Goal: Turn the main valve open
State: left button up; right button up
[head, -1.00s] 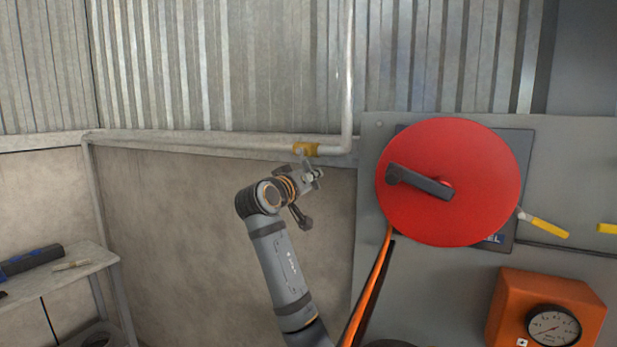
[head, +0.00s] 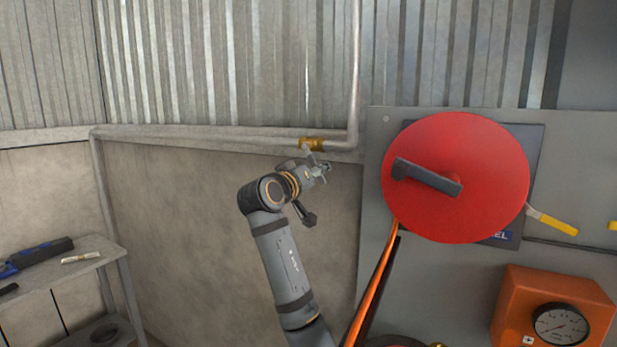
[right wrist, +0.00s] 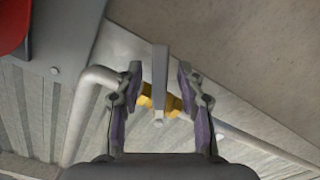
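A brass valve (head: 312,144) sits on the grey pipe, left of the panel. It also shows in the right wrist view (right wrist: 174,104), with a grey lever (right wrist: 160,72) standing out from it. My right gripper (head: 317,171) is just below and in front of the valve in the head view. In the right wrist view its two fingers (right wrist: 158,82) are apart, one on each side of the lever, with a gap visible on both sides. Whether the fingertips reach past the lever's end is hard to tell. My left gripper is not in view.
A large red disc (head: 455,215) with a dark handle (head: 428,177) is on the grey panel (head: 385,140) to the right. A yellow-handled lever (head: 553,220) and an orange gauge box (head: 520,290) are there too. A shelf (head: 95,260) with tools stands at the left.

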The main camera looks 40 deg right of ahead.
jog(key=v, duration=1.1)
jog(key=shift+f, duration=0.1)
dwell(0.5)
